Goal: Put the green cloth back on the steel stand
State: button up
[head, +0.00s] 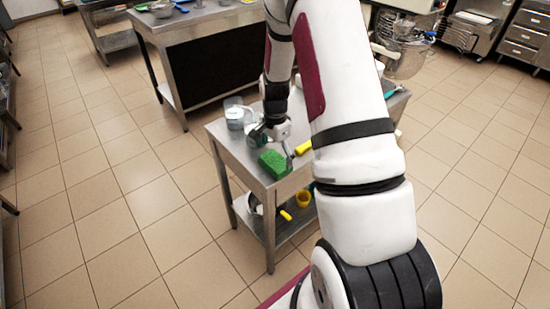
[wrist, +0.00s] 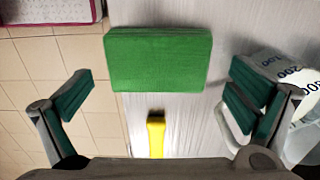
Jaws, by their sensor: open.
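The green cloth (head: 275,164) is a flat-looking green block lying on the near corner of the steel stand (head: 235,150). In the wrist view the cloth (wrist: 158,58) sits ahead of and between my fingers, its left edge at or slightly over the edge of the steel top (wrist: 215,20). My gripper (head: 273,145) is above the stand, close to the cloth. In the wrist view my gripper (wrist: 160,95) is open and empty, with its teal pads wide apart on either side. My arm hides part of the stand.
A clear measuring jug (head: 234,114) stands on the stand, near my right finger in the wrist view (wrist: 285,75). A yellow handle (wrist: 156,138) lies near the cloth. The lower shelf holds a yellow cup (head: 303,199). A larger steel table (head: 200,20) stands behind; tiled floor at left is free.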

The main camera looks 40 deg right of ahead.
notch_tip(320, 180, up, 10)
notch_tip(320, 180, up, 8)
jog(key=n+t, duration=0.1)
jog(key=n, duration=0.2)
send_over(275, 161)
jog(key=s+a, duration=0.2)
jog(key=a, duration=0.3)
jog(key=s+a+r+n+t, duration=0.2)
jog(key=s+a+r+n, duration=0.5)
jog(key=s, duration=0.3)
jog(key=s+a+r+n+t, duration=0.1)
jog(key=s+a+r+n, duration=0.6)
jog(key=s, duration=0.3)
jog(key=shift+s+a+n+t, duration=0.2)
jog(key=shift+a+n+t, duration=0.1)
jog(key=shift+t, duration=0.1)
